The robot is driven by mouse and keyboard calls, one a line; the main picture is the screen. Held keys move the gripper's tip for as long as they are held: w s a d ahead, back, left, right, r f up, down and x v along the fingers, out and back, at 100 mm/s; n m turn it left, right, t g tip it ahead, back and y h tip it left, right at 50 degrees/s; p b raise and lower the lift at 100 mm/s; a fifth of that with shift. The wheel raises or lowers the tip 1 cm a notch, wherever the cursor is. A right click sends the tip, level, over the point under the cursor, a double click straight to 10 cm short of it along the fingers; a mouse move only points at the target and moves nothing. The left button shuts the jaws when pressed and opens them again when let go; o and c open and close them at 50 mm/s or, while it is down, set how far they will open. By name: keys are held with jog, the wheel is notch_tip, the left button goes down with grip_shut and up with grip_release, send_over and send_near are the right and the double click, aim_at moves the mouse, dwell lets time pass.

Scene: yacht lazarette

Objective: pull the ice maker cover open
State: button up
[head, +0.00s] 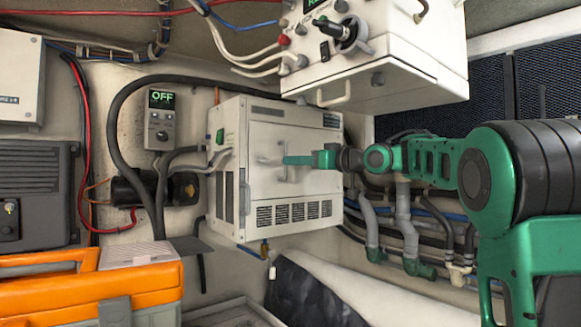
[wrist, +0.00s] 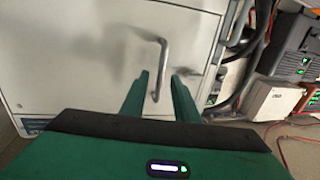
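The ice maker (head: 235,150) is a white box on the wall in the middle of the head view. Its front cover (head: 310,180) looks flush with the box. A thin grey bar handle (head: 283,174) stands on the cover. In the wrist view the cover (wrist: 85,65) fills the left and middle, and the handle (wrist: 162,50) runs nearly upright. My gripper (wrist: 159,76) is open, one green finger on each side of the handle's lower part. I cannot tell whether either finger touches it. In the head view my gripper (head: 297,160) reaches the handle from the right.
A white control box (head: 400,60) with a knob hangs above the ice maker's right side. Pipes and hoses (head: 410,220) run at the right behind my arm. An orange toolbox (head: 90,290) stands at lower left. A black hose (head: 120,130) loops left of the ice maker.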

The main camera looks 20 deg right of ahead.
jog(key=shift+x, duration=1)
grip_shut()
jog(key=shift+s, duration=0.1)
